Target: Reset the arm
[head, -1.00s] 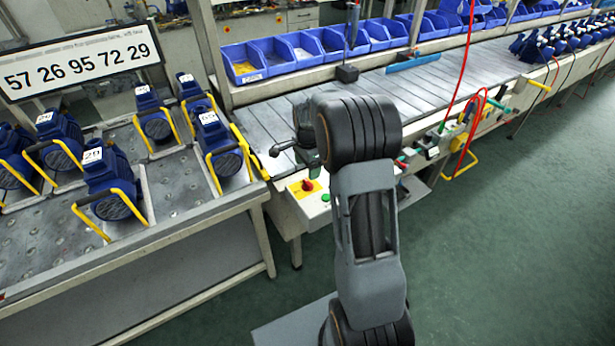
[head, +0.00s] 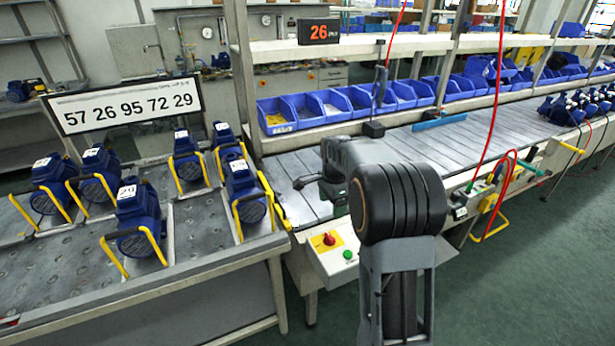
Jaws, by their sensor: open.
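My arm rises from the bottom of the head view, with its large black elbow (head: 400,203) in front of the conveyor. My gripper (head: 303,182) shows small at the left end of the arm, over the near end of the grey conveyor (head: 410,150). It is open. I see nothing held in it, though the elbow and forearm partly hide the gripper. Blue pumps with yellow handles stand on the bench at left, among them a front one (head: 138,215) and one nearest the conveyor (head: 243,190).
A white number sign (head: 125,103) stands behind the pumps. A red-digit display (head: 318,32) reads 26. Blue bins (head: 325,108) line the shelf over the conveyor. A control box with a red knob (head: 329,239) is below my gripper. Green floor (head: 520,290) is free at right.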

